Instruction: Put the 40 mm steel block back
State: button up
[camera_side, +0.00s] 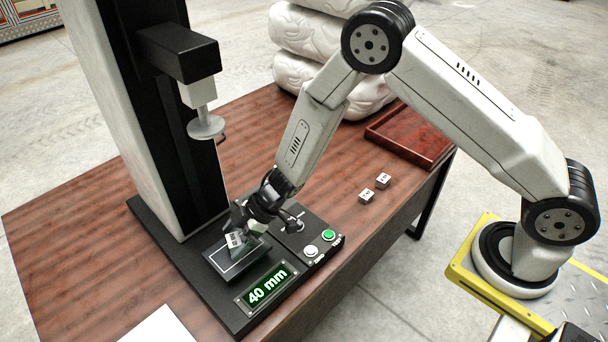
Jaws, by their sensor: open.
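A small steel block (235,241) with dark markings on its face sits at the small dark plate (238,262) on the base of a tall black and white column device. My gripper (246,228) is low over that plate, right at the block, with its jaws open. The fingers partly hide the block, and I cannot tell whether they touch it. The device's display (267,287) reads "40 mm". Two more small steel blocks, a nearer one (366,196) and a farther one (383,181), stand on the wooden table to the right.
A disc-ended plunger (206,126) hangs from the column above the plate. White (311,250) and green (328,235) buttons sit beside the display. A red-brown tray (440,152) lies at the table's right edge. White sacks (310,45) are stacked behind.

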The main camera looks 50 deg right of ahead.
jog(key=shift+x, duration=1.2)
jog(key=shift+r, duration=0.1)
grip_shut()
